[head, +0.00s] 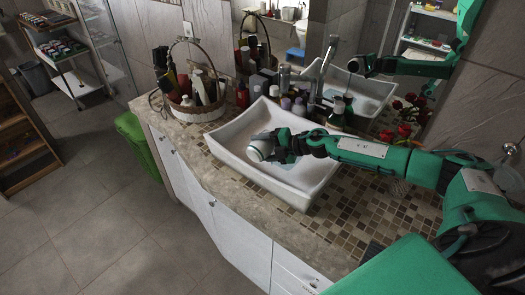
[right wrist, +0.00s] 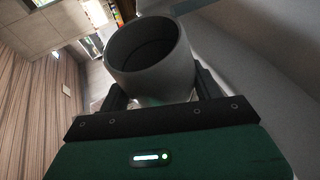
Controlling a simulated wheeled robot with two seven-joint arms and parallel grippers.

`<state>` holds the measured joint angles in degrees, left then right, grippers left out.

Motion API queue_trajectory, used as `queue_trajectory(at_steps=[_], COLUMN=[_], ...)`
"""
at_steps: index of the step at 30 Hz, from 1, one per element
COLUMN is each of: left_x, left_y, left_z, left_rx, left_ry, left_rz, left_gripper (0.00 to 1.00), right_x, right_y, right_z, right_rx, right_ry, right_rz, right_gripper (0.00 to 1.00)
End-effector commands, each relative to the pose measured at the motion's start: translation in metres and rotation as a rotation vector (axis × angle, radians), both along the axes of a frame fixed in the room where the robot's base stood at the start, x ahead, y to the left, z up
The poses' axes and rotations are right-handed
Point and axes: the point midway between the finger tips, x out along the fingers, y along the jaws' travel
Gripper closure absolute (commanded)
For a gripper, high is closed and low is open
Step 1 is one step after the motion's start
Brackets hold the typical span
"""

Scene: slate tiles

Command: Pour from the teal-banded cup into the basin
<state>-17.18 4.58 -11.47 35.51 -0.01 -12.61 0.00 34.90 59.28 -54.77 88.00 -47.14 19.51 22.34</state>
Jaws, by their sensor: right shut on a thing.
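The cup (head: 261,148) is pale grey-white and is held over the white rectangular basin (head: 225,139), left of its middle. My right gripper (head: 277,146) is shut on the cup. In the right wrist view the cup (right wrist: 152,82) sits between the two dark fingers of the gripper (right wrist: 161,90), its round mouth open and its inside dark. It looks tilted in the head view; how far I cannot tell. A teal band is not clear in either view, and I cannot see any contents or stream. My left gripper is not in view.
A wicker basket (head: 196,112) of bottles stands left of the basin. Several bottles and jars crowd behind it near the tap (head: 327,58). Red roses (head: 405,115) stand at the right. A mirror backs the mosaic counter (head: 335,222), whose front right part is mostly clear.

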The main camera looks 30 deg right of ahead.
Motion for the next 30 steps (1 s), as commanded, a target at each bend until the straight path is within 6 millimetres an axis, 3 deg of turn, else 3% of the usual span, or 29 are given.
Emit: queue_trajectory(at_steps=[16, 30], left_x=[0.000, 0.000], left_y=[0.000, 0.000], left_z=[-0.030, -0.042], left_rx=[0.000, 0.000], left_ry=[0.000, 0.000], left_rz=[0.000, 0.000], left_gripper=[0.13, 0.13], right_x=[0.003, 0.010], right_y=[-0.006, -0.023], right_z=[-0.007, 0.009], right_rx=[0.180, 0.501], right_ry=[0.074, 0.206], right_rz=[0.001, -0.001], right_gripper=[0.76, 0.76])
